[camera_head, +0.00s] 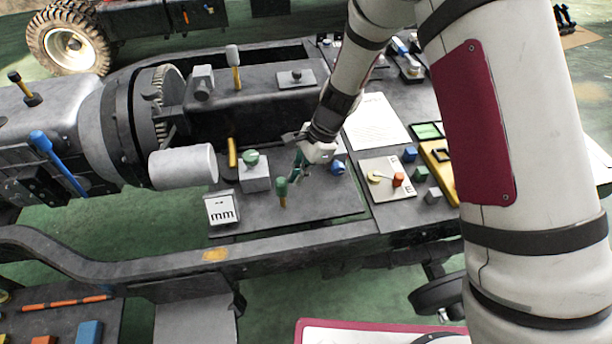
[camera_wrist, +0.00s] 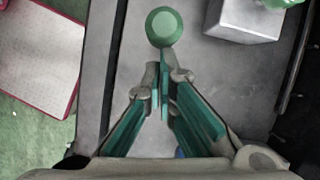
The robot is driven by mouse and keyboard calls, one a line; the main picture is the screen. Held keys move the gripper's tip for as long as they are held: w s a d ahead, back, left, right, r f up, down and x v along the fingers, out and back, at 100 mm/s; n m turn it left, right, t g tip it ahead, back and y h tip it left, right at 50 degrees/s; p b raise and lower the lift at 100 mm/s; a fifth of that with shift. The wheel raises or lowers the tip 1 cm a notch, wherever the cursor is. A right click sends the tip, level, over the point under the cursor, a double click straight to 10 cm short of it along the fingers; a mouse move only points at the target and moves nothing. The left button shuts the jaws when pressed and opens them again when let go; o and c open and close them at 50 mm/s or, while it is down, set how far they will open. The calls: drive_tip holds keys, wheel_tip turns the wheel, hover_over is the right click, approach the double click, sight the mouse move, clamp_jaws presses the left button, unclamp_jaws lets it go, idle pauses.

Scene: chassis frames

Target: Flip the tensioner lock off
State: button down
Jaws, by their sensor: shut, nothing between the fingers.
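A small upright lever with a green rounded cap (camera_head: 282,186) stands on the dark plate in the head view. No label shows whether it is the tensioner lock. In the wrist view the green cap (camera_wrist: 164,27) is seen from above, just beyond my fingertips. My gripper (camera_head: 297,172) is low over the plate, to the right of the lever. In the wrist view my gripper (camera_wrist: 160,78) is shut and empty, its green-padded fingers together. The tips are very close to the cap; I cannot tell whether they touch.
A grey box (camera_head: 255,178) with a green knob stands left of the lever, also in the wrist view (camera_wrist: 240,18). A white "mm" block (camera_head: 222,209) is in front. A blue knob (camera_head: 338,167) and a beige switch panel (camera_head: 386,178) are to the right. The plate's front strip is clear.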

drive_tip(key=shift+s+a+r, duration=0.15)
drive_tip(key=shift+a+r, duration=0.05)
drive_tip(key=shift+a, duration=0.35)
drive_tip(key=shift+s+a, duration=0.1)
drive_tip(key=shift+a, duration=0.1)
drive_tip(key=shift+r, duration=0.1)
